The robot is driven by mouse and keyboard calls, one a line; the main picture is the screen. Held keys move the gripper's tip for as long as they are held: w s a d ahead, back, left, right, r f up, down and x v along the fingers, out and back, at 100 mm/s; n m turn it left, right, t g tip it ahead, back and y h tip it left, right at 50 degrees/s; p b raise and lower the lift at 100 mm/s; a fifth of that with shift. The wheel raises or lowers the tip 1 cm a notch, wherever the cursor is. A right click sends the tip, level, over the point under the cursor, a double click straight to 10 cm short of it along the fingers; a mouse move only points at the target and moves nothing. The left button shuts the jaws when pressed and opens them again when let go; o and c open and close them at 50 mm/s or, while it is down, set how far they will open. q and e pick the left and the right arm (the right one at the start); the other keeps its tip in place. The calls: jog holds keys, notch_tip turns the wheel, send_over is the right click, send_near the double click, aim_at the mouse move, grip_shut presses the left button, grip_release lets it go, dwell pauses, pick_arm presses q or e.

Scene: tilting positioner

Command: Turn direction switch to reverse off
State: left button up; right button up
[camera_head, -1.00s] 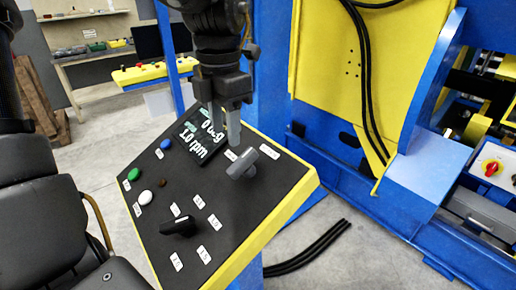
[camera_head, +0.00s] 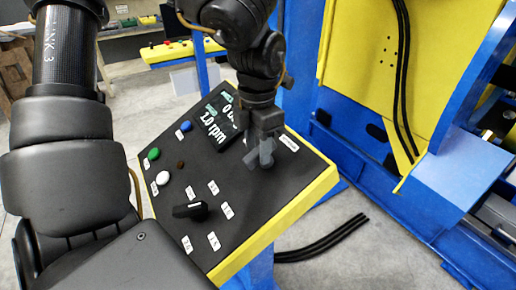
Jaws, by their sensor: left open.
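The control panel (camera_head: 240,230) is a tilted black board with a yellow edge. A black rotary knob (camera_head: 190,210) sits lower on the panel. The label text is too small to read. My left gripper (camera_head: 266,148) points down at the grey switch, with its open fingers at the switch and partly hiding it. I cannot tell whether they touch it. My right gripper is not in view.
A display (camera_head: 215,125) reading 1.0 rpm and blue (camera_head: 186,126), green (camera_head: 153,154) and white (camera_head: 163,178) buttons are on the panel. The blue and yellow positioner frame (camera_head: 350,60) stands at the right. Black cables (camera_head: 325,240) lie on the floor.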

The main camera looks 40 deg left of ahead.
pick_arm(q)
jog(key=shift+f, duration=0.8)
jog(key=shift+c, duration=0.4)
